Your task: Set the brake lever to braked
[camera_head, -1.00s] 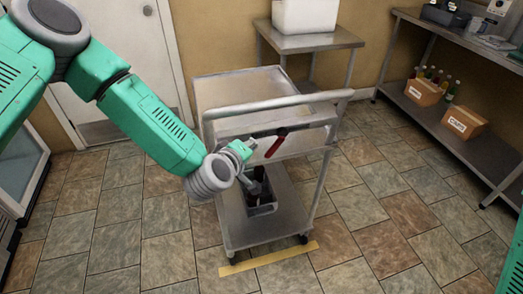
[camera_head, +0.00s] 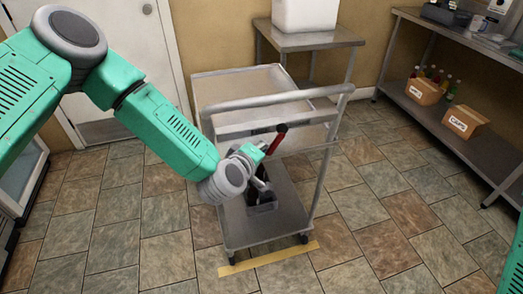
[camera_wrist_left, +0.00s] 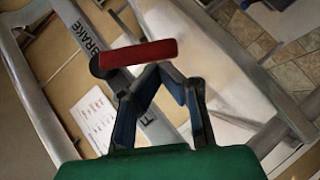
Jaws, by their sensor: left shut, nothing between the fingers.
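The brake lever (camera_head: 276,140) has a red grip and a dark end, and it sits at the handle end of the grey cart (camera_head: 240,240). In the left wrist view the red lever (camera_wrist_left: 140,53) lies across a pale bar lettered "BRAKE", with an "F" further along. My left gripper (camera_head: 265,151) is at the lever in the head view. In the wrist view its fingertips (camera_wrist_left: 161,69) are together right by the red grip, with nothing between them. I cannot tell whether they touch it. My right gripper is out of view.
A steel table (camera_head: 310,42) stands behind, and a shelf with boxes (camera_head: 460,122) is at right. Tiled floor is clear around the cart.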

